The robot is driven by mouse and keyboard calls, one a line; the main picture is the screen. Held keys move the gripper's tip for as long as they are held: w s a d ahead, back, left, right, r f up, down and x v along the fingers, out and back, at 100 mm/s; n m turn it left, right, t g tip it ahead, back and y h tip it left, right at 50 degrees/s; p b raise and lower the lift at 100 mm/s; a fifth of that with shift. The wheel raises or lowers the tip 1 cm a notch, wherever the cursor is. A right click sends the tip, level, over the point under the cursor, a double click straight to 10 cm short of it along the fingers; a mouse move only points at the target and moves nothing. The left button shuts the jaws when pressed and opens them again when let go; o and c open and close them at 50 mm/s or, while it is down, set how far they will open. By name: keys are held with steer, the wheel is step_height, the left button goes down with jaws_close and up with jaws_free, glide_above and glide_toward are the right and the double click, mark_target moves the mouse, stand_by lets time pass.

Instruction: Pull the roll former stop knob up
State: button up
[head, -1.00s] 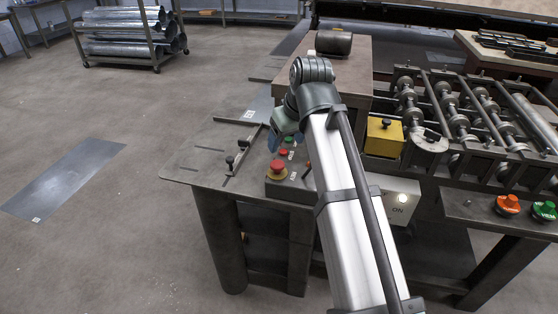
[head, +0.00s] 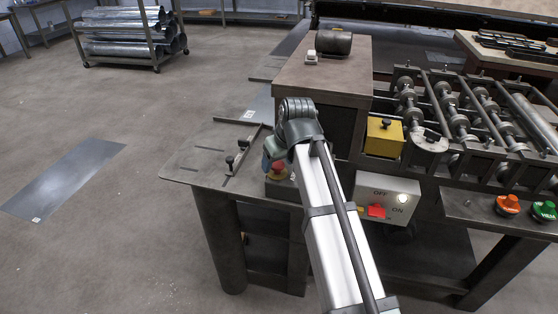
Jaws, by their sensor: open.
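My gripper (head: 268,161) is open, just over and beside this red knob. My wrist and arm cover much of the gripper and the control box, so I cannot tell whether the fingers touch the knob. An orange-red knob (head: 507,205) and a green knob (head: 543,210) sit on a ledge at the right, well away from my gripper. I cannot read which knob is labelled as the roll former stop.
A white switch box (head: 388,197) marked OFF and ON has a red switch and a lit lamp. The roller machine (head: 470,120) and a yellow block (head: 384,137) stand to the right. A raised cabinet (head: 330,75) stands behind my wrist.

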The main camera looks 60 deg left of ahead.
jaws_close()
stand_by(0.6)
